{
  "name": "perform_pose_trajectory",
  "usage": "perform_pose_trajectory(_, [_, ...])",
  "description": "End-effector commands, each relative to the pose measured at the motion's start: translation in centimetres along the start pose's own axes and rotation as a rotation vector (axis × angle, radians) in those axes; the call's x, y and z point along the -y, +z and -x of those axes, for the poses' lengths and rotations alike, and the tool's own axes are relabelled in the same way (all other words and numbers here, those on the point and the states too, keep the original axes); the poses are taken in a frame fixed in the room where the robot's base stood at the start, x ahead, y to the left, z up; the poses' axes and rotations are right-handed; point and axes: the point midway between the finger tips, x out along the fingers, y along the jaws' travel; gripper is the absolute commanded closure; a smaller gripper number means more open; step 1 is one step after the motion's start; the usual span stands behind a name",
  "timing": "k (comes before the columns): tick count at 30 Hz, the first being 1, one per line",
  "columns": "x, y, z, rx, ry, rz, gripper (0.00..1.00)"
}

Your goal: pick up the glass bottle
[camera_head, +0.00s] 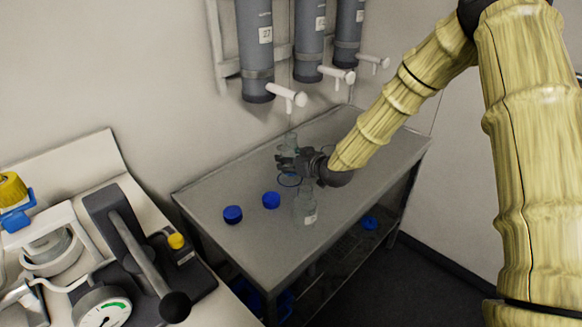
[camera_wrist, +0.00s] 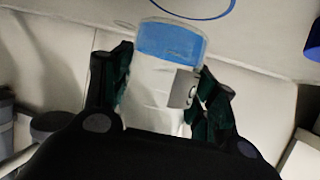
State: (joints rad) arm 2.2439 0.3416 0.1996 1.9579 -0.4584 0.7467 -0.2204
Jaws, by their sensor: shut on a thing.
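A clear glass bottle (camera_head: 290,141) is in the grasp of my gripper (camera_head: 287,158) over the back part of the grey metal table. In the wrist view the bottle (camera_wrist: 150,88) lies between the two dark fingers of my gripper (camera_wrist: 164,72). It has a blue band near its far end and a small white label on its side. The fingers are shut on its sides. Whether its base touches the table is unclear. A second clear glass bottle (camera_head: 306,208) with a label stands at the table's front, nearer the camera than my gripper.
Blue caps (camera_head: 233,214) (camera_head: 271,200) sit on the metal table (camera_head: 225,186); a blue ring (camera_head: 289,180) lies beneath my gripper. Grey cylinders (camera_head: 256,45) with white taps (camera_head: 288,95) hang above. A bench (camera_head: 95,150) with equipment stands left.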

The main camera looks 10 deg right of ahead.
Motion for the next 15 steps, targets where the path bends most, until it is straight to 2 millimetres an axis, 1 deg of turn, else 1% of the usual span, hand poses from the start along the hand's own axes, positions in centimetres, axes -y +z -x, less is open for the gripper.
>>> perform_pose_trajectory(1, [0.0, -1.0, 0.3, -0.004, 0.000, 0.001, 0.79])
perform_pose_trajectory(6, [0.0, -3.6, 1.4, -0.004, 0.000, 0.002, 0.79])
perform_pose_trajectory(11, [-0.7, -2.1, 4.6, 0.000, 0.000, -0.002, 0.79])
perform_pose_trajectory(15, [-1.3, -0.8, 7.7, 0.000, 0.000, -0.002, 0.79])
